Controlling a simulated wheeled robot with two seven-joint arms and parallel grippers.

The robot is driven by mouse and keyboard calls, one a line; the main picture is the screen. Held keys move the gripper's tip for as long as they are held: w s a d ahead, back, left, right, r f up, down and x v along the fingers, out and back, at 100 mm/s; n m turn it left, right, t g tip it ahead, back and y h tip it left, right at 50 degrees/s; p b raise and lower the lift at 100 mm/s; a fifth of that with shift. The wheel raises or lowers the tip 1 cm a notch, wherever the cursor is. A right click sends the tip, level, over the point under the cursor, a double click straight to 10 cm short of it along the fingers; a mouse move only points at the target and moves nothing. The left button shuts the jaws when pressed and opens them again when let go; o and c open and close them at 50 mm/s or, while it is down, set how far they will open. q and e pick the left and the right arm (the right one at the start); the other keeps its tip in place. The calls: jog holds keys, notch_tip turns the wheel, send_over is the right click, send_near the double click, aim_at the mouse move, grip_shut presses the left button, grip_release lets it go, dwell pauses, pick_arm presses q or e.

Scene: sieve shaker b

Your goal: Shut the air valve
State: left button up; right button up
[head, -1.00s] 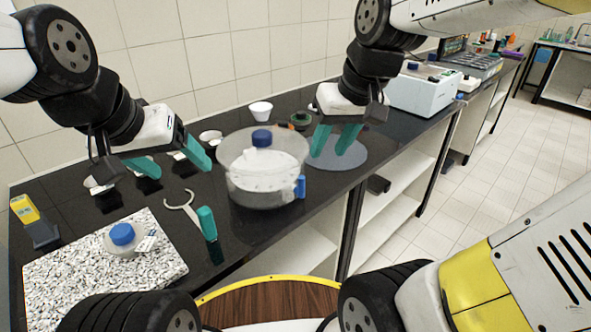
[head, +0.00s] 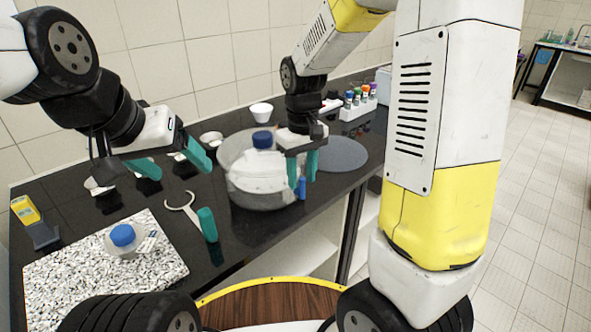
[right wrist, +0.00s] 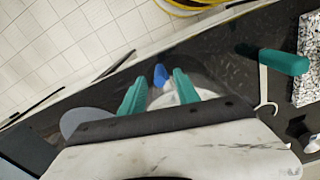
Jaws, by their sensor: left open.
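The air valve's blue handle (head: 301,187) is on the right side of a clear round vessel (head: 258,190) with a blue-knobbed lid. My right gripper (head: 303,175) is open and points down beside the vessel. In the right wrist view the blue handle (right wrist: 160,75) shows in the gap between the teal fingertips of my right gripper (right wrist: 160,78). The fingers look apart from it, but I cannot tell exactly how deep it sits between them. My left gripper (head: 174,162) is open and empty, above the bench left of the vessel.
A speckled slab (head: 80,270) at front left carries a blue-capped container (head: 123,236). A teal-handled tool (head: 206,224) lies between slab and vessel. A grey disc (head: 342,153) lies right of the vessel, with a rack of colourful-capped tubes (head: 358,108) behind. White cups stand at the back.

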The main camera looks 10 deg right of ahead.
jog(key=shift+f, duration=1.05)
jog(key=shift+c, duration=0.5)
grip_shut()
